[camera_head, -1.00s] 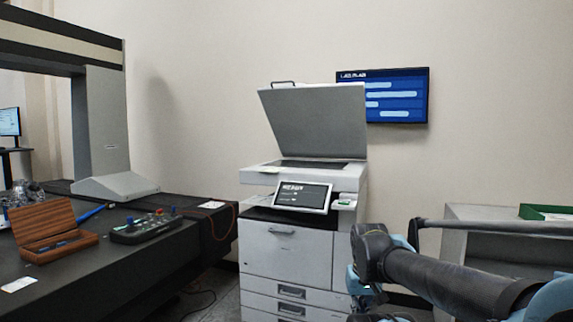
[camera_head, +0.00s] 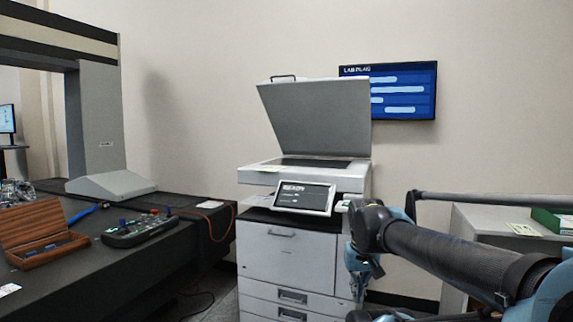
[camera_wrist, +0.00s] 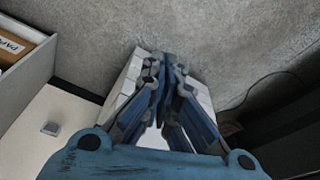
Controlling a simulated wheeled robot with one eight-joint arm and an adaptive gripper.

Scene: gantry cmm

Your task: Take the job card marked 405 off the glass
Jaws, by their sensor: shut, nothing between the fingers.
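The copier (camera_head: 290,247) stands at the centre with its lid (camera_head: 316,120) raised. Its dark glass (camera_head: 315,162) shows only as a thin strip at this low angle, and I cannot make out a card marked 405 on it. In the wrist view my gripper (camera_wrist: 167,68) is shut and empty, pointing over grey floor and a white, blocky body I cannot identify for certain. In the head view my arm is right of the copier.
A dark table (camera_head: 190,245) on the left holds a wooden case (camera_head: 38,232) and a control box (camera_head: 140,230). A low cabinet (camera_head: 480,222) on the right bears a pale card (camera_head: 523,229) and a green box (camera_head: 552,220). A cable lies on the floor between table and copier.

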